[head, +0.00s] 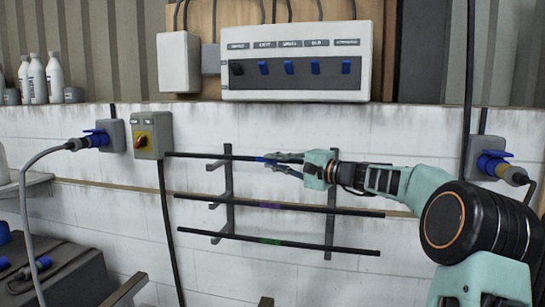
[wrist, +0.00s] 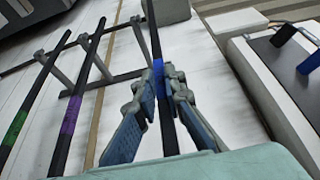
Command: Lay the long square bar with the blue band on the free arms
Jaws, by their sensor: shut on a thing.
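The long dark square bar with the blue band (head: 195,155) lies nearly level in front of the top arms of the wall rack (head: 229,190). My gripper (head: 268,161) is shut on it at the blue band, coming from the right. In the wrist view the bar (wrist: 168,125) runs between the two fingers (wrist: 162,82), with the blue band at the fingertips. Whether the bar touches the top arms cannot be told. A bar with a purple band (head: 340,211) lies on the middle arms, and one with a green band (head: 330,247) on the lowest arms.
A grey switch box with a red knob (head: 152,135) is close to the bar's left end. A breaker panel (head: 295,62) hangs above. Blue plugs sit in sockets at left (head: 98,138) and right (head: 490,163). A dark bench (head: 65,285) stands at lower left.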

